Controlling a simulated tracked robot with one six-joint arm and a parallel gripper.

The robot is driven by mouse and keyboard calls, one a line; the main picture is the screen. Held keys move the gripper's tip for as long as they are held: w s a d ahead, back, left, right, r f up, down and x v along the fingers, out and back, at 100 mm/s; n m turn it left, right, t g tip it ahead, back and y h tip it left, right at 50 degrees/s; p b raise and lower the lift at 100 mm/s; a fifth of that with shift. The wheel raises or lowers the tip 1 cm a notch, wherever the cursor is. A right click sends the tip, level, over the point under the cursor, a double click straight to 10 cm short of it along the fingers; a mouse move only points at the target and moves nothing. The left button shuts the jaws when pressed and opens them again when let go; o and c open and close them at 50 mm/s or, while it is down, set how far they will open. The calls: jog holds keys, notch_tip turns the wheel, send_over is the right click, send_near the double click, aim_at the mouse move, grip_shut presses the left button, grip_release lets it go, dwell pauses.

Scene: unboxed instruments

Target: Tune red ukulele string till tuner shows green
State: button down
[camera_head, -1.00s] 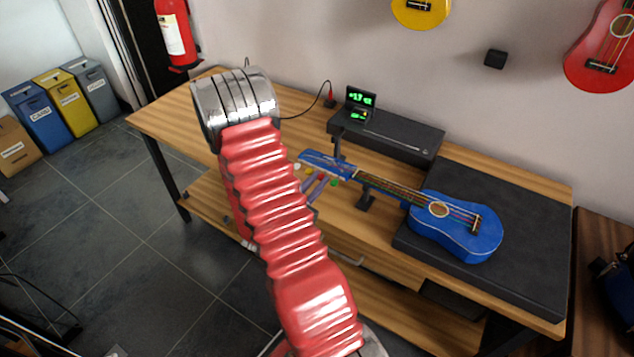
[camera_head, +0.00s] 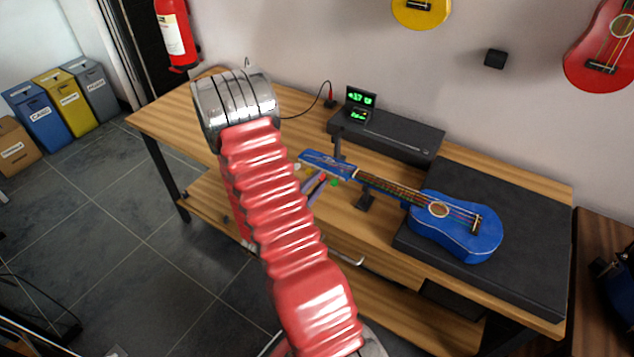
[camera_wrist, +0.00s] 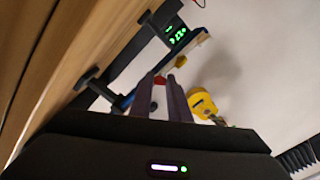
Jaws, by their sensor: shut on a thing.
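The blue ukulele (camera_head: 460,235) lies with its body on a dark mat and its headstock (camera_head: 325,162) pointing left. Coloured tuning pegs, including a green one (camera_head: 335,183), stick out along the headstock's near side. My gripper (camera_head: 317,186) is at this side, its purple fingers partly hidden by my arm. In the wrist view, my gripper (camera_wrist: 166,83) is shut on the red peg (camera_wrist: 159,80); a yellow peg (camera_wrist: 181,61) is just beyond. The tuner (camera_head: 361,97) shows green characters that seem to read about +17. It also shows in the wrist view (camera_wrist: 178,36).
A black box (camera_head: 400,138) stands behind the headstock, and a dark stand (camera_head: 366,200) supports the neck. The mat (camera_head: 530,250) covers the bench's right end. A yellow ukulele (camera_head: 420,12) and a red ukulele (camera_head: 600,55) hang on the wall. The bench's left end is clear.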

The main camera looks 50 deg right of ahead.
jog(key=shift+m, duration=0.4)
jog(key=shift+s, duration=0.1)
jog(key=c, duration=1.9)
grip_release()
jog(key=shift+c, duration=0.2)
jog(key=shift+a, duration=0.15)
jog(key=s+a, duration=0.1)
jog(key=a, duration=1.2)
jog(key=shift+a, duration=0.25)
jog(key=shift+s+f, duration=0.1)
